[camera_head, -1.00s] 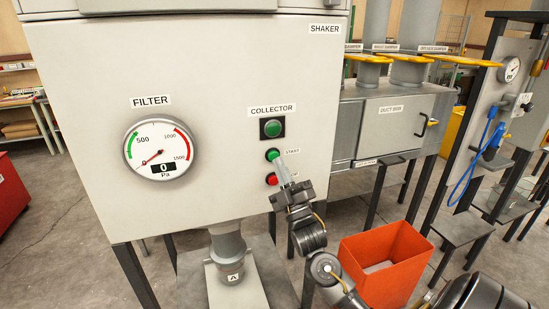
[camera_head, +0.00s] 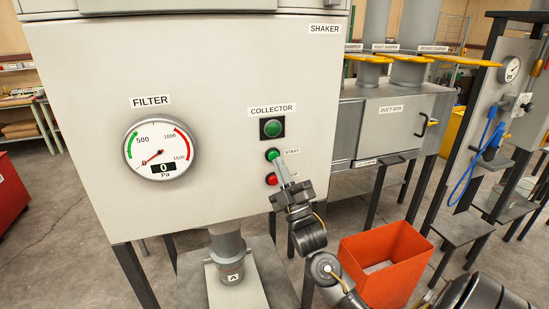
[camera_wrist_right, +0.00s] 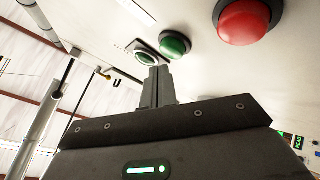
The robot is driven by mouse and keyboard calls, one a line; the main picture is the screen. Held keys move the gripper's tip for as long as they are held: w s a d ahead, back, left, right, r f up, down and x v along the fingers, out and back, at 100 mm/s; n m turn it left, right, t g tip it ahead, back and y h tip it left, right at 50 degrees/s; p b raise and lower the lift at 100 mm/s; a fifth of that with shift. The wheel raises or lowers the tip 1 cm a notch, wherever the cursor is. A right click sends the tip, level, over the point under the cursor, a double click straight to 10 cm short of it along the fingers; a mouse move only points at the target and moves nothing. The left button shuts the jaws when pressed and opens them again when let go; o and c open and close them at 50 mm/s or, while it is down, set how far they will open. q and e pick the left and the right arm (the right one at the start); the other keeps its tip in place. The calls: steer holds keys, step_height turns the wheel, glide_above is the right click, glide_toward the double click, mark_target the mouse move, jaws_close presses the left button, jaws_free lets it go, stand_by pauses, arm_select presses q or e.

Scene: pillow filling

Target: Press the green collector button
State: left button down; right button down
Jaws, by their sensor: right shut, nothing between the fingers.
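The green START button (camera_head: 272,155) sits on the grey cabinet front, above a red button (camera_head: 271,179) and below the green collector lamp (camera_head: 271,128). My right gripper (camera_head: 279,165) is shut and empty, its fingertips at or just below the green button; I cannot tell whether they touch it. In the right wrist view the shut fingers (camera_wrist_right: 156,72) point toward the green button (camera_wrist_right: 175,43), with the red button (camera_wrist_right: 243,20) to its right. My left gripper is not in view.
A round filter gauge (camera_head: 160,149) reads 0 Pa on the cabinet's left part. An orange bin (camera_head: 390,262) stands on the floor at right, behind my right arm. The duct box (camera_head: 392,120) is to the right of the cabinet.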

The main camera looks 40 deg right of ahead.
steer(key=shift+w, duration=0.2)
steer(key=shift+w+d, duration=0.15)
steer(key=shift+w, duration=0.1)
steer(key=shift+w+d, duration=0.15)
steer(key=shift+w, duration=0.3)
stand_by(0.9)
steer(key=shift+s, duration=0.2)
steer(key=shift+s+a, duration=0.35)
steer(key=shift+s, duration=0.35)
steer(key=s, duration=0.1)
steer(key=s+a+p, duration=0.1)
steer(key=s, duration=0.1)
steer(key=s+p, duration=0.1)
steer(key=shift+s+a, duration=0.3)
steer(key=shift+s, duration=0.05)
